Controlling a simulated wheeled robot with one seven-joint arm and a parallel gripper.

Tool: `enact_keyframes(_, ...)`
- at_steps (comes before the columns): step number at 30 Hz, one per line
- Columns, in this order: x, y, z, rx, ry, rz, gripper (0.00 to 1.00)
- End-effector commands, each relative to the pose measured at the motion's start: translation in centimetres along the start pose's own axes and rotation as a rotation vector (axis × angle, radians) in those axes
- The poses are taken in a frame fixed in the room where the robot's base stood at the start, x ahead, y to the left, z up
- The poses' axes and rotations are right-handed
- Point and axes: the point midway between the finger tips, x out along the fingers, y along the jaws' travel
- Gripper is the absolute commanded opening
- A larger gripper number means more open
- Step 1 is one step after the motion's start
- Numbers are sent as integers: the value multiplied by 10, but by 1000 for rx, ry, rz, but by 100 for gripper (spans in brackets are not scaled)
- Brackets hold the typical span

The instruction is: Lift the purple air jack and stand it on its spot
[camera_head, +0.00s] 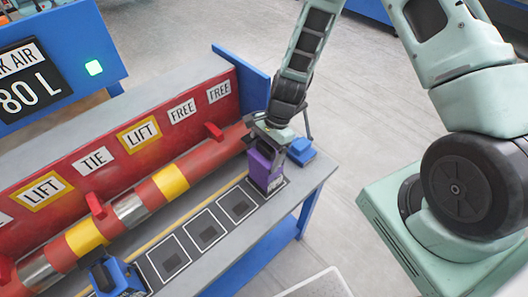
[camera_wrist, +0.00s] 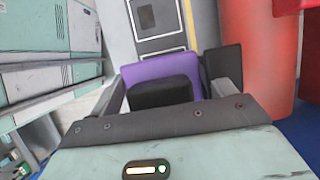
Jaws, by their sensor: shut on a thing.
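The purple air jack (camera_head: 262,170) is upright at the right end of the dark strip of white-outlined spots (camera_head: 204,229). Its base is over or on the end spot; I cannot tell whether it touches. My gripper (camera_head: 272,142) comes down from above and is shut on the jack's top. In the wrist view the purple body (camera_wrist: 205,77) with a black block lies between my gripper's fingers (camera_wrist: 172,95). Several outlined spots to its left are bare.
A blue jack (camera_head: 118,277) stands at the strip's left end. A small blue object (camera_head: 301,151) sits close to the right of my gripper. A red and yellow pipe (camera_head: 171,181) runs behind, below a red panel with LIFT, TIE and FREE signs (camera_head: 139,133). The bench's front edge is near.

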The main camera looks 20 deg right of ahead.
Motion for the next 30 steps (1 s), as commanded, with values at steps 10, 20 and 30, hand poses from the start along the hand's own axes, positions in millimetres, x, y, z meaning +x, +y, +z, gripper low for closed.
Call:
enact_keyframes(10,1,0,0,-1,-1,-1,11)
enact_keyframes(20,5,0,-2,-1,-1,-1,11)
enact_keyframes(30,8,0,-3,-1,-1,-1,87)
